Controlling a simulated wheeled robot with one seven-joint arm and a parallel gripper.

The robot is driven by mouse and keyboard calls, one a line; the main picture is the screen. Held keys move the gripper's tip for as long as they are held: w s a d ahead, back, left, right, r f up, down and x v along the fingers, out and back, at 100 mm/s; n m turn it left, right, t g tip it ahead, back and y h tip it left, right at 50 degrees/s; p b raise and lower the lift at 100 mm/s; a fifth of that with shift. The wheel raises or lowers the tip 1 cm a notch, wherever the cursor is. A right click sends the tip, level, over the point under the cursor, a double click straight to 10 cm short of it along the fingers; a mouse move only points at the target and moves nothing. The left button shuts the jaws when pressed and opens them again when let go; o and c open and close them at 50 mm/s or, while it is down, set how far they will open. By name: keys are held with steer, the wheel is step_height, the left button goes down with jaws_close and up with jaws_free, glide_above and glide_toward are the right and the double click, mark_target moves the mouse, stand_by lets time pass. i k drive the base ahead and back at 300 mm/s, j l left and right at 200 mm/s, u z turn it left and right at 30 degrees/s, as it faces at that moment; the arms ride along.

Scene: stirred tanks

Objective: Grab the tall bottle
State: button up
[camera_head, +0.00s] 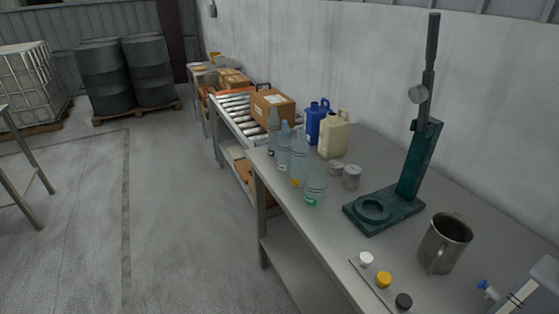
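Several clear bluish bottles stand upright in a group near the left edge of the grey metal bench (330,243). The bottle (299,156) with an orange mark near its base looks the tallest. A slim bottle (284,148) stands close to its left, and another bottle (273,130) stands farther back. A shorter, wider bottle (315,186) with a green mark stands nearest the camera. The bottles partly overlap, so I cannot tell whether they touch. My gripper is not in view.
Behind the bottles stand a blue jug (316,121) and a cream jug (334,135). Grey lids (351,176), a green press stand (415,165) and a steel mug (444,242) are to the right. Caps (384,279) lie in front. The floor (185,220) left of the bench is clear.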

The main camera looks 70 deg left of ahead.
mark_target(300, 148)
steer(key=k+u, duration=0.1)
steer(key=u, duration=1.75)
steer(key=i+l+u, duration=0.1)
steer(key=u, duration=0.25)
steer(key=i+j+u, duration=0.15)
steer(key=i+j, duration=0.45)
steer(key=i+j+u, duration=0.15)
steer(key=i+j, duration=0.4)
steer(key=i, duration=0.3)
